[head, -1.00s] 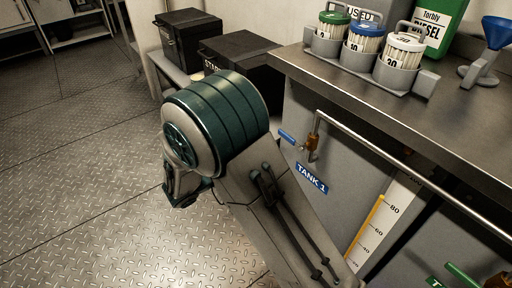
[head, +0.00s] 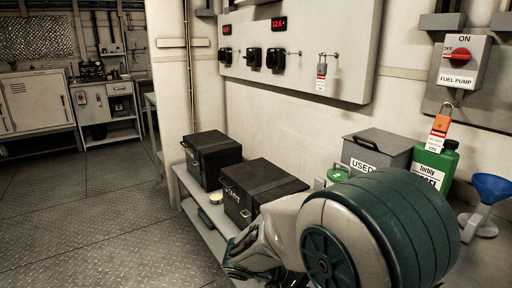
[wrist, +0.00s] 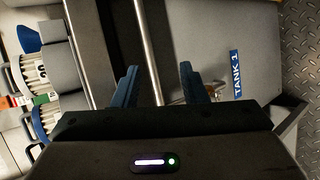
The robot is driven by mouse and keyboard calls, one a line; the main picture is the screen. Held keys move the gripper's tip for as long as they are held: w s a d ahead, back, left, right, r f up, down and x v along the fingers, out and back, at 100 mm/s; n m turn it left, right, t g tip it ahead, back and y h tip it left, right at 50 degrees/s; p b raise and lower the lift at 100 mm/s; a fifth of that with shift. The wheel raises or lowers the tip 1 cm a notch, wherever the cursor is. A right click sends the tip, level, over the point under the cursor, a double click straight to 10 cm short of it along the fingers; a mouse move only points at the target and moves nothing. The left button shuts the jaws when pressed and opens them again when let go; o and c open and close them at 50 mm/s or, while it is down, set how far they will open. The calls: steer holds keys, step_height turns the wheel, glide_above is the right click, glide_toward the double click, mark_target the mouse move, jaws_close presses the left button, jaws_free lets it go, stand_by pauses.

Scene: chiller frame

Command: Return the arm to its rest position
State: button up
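My gripper (wrist: 159,84) shows in the wrist view with its two blue fingers apart and nothing between them. It hangs near the front of the metal tank bench, with the bench rail (wrist: 149,50) beyond the fingers. The blue TANK 1 label (wrist: 236,74) lies to the right of the fingers. In the head view my arm, with its large green and white joint, is raised at the lower right and covers much of the bench. I cannot make out the gripper's fingers in that view.
The green diesel can (head: 434,165), blue funnel (head: 490,190) and grey USED box (head: 377,153) stand behind my arm. Black cases (head: 263,190) sit on a low shelf at its left. A fuel pump switch box (head: 459,62) hangs above. The floor at left is clear.

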steer(key=s+r+m+y+p, duration=0.1)
steer(key=s+r+y+p, duration=0.2)
steer(key=r+p, duration=0.4)
steer(key=s+r+m+t+y+p, duration=0.1)
steer(key=s+r+y+p, duration=0.3)
steer(key=r+p, duration=0.4)
steer(key=s+r+y+p, duration=0.3)
steer(key=r+p, duration=0.5)
steer(key=r, duration=0.5)
steer(key=shift+s+r+m+t+y, duration=0.15)
steer(key=shift+s+m+t+y, duration=0.2)
steer(key=shift+y, duration=0.55)
steer(key=shift+d, duration=0.1)
